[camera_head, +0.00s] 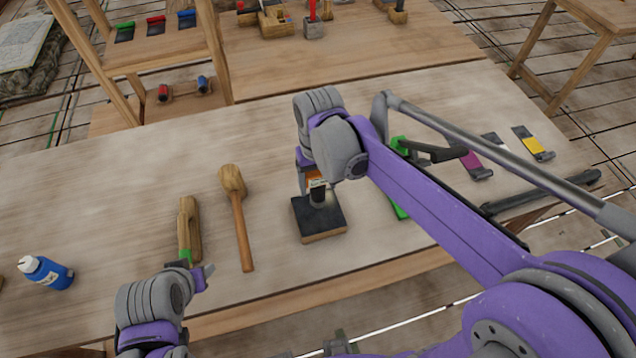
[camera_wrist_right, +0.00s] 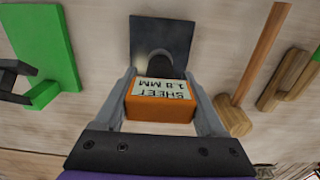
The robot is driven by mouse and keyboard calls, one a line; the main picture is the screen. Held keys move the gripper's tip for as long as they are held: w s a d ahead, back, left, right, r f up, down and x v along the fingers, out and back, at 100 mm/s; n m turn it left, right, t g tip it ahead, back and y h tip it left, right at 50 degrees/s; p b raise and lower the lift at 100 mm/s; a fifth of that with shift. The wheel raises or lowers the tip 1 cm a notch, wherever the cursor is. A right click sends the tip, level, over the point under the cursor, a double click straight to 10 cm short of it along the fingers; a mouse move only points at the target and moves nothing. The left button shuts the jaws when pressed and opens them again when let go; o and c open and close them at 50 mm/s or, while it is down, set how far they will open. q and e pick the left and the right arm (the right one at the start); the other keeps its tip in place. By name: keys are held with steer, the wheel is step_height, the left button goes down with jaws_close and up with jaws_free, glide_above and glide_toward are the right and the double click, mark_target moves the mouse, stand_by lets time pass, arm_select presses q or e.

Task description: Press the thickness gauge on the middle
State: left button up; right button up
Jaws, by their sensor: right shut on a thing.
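The thickness gauge, an orange block with a pale label reading "SHEET 1.8 MM" (camera_wrist_right: 160,105), is between the fingers of my right gripper (camera_wrist_right: 160,78). In the head view the gauge (camera_head: 317,184) is partly hidden by my wrist. It is directly over a black-topped square block (camera_head: 308,220) on the table, which also shows in the wrist view (camera_wrist_right: 145,35).
A wooden mallet (camera_head: 240,215) and a wooden tool with a green end (camera_head: 188,225) lie left of the block. A blue bottle (camera_head: 48,272) is at far left. Green pieces (camera_head: 398,148) and coloured plates (camera_head: 532,143) are at right.

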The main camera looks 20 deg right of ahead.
mark_target(318, 194)
arm_select(q)
steer(key=shift+s, duration=0.1)
arm_select(e)
steer(key=shift+s, duration=0.1)
arm_select(q)
steer(key=shift+f, duration=0.2)
arm_select(e)
steer(key=shift+f, duration=0.2)
stand_by(0.3)
arm_select(q)
steer(key=shift+s+f+b, duration=0.35)
steer(key=shift+f+b, duration=0.35)
steer(key=shift+f, duration=0.15)
steer(key=shift+s+f+b, duration=0.3)
steer(key=shift+f+b, duration=0.35)
steer(key=shift+f, duration=0.2)
arm_select(e)
steer(key=shift+f, duration=2.2)
steer(key=o, duration=1.5)
steer(key=shift+r, duration=0.1)
arm_select(q)
steer(key=shift+w+r+p, duration=0.2)
steer(key=shift+r+p, duration=0.2)
steer(key=shift+r, duration=0.1)
arm_select(e)
step_height(318, 194, up, 11)
steer(key=shift+f, duration=0.15)
